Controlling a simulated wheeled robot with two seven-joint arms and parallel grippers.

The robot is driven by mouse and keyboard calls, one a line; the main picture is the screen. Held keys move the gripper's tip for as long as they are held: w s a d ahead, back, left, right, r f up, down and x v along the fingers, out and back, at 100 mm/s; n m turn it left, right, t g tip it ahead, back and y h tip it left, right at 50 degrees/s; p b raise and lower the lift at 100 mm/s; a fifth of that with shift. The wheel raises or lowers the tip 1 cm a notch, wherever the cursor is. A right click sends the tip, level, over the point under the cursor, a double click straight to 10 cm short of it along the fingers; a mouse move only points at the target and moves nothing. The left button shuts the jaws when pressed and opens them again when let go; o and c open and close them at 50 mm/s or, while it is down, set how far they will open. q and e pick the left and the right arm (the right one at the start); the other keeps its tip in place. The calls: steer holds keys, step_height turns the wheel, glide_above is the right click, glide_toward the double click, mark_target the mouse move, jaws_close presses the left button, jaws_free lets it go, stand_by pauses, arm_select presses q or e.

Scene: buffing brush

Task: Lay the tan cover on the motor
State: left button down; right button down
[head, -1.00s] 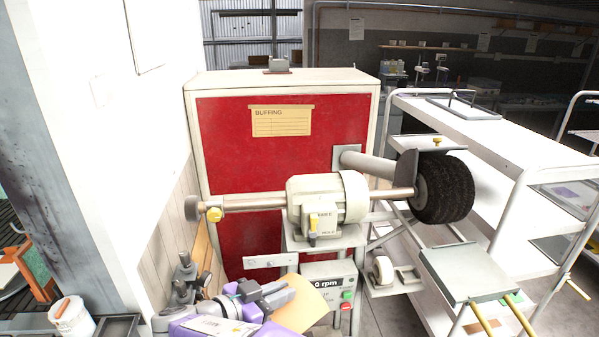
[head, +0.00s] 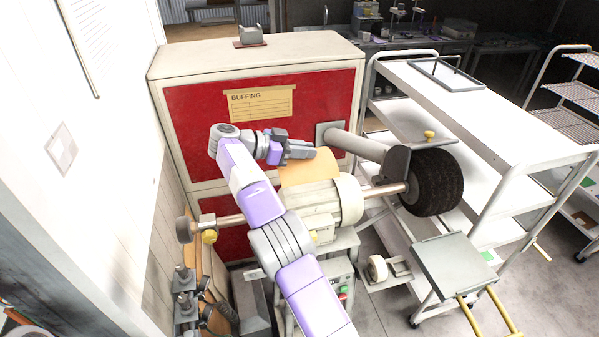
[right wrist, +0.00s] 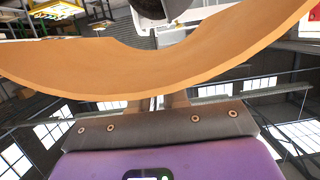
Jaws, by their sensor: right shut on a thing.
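The tan cover (head: 310,170) is a curved sheet at the back upper side of the pale motor (head: 349,200), partly behind it in the head view. I cannot tell whether it touches the motor. My right gripper (head: 302,151) is shut on the cover at its far edge. In the right wrist view the cover's curved rim (right wrist: 150,82) spans the picture just beyond the gripper (right wrist: 160,104). My purple arm hides part of the motor's left and front. My left gripper is out of view.
The motor's shaft carries a black brush wheel (head: 434,183) on the right and a small dark knob (head: 184,229) on the left. A red-fronted cabinet (head: 195,120) stands close behind. A white cart (head: 480,120) and a grey plate (head: 453,262) are at the right.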

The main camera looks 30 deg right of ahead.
steer(key=shift+w+d+r, duration=0.35)
steer(key=shift+d+r, duration=0.1)
steer(key=shift+d, duration=0.05)
steer(key=shift+w+d+f+g, duration=0.1)
steer(key=shift+d+f+g, duration=0.1)
steer(key=shift+g, duration=0.1)
step_height(320, 180, down, 9)
steer(key=shift+f, duration=0.2)
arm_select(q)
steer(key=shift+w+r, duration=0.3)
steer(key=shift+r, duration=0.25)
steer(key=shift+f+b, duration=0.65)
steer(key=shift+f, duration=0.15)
arm_select(e)
steer(key=shift+f, duration=0.6)
steer(key=c, duration=1.1)
jaws_free()
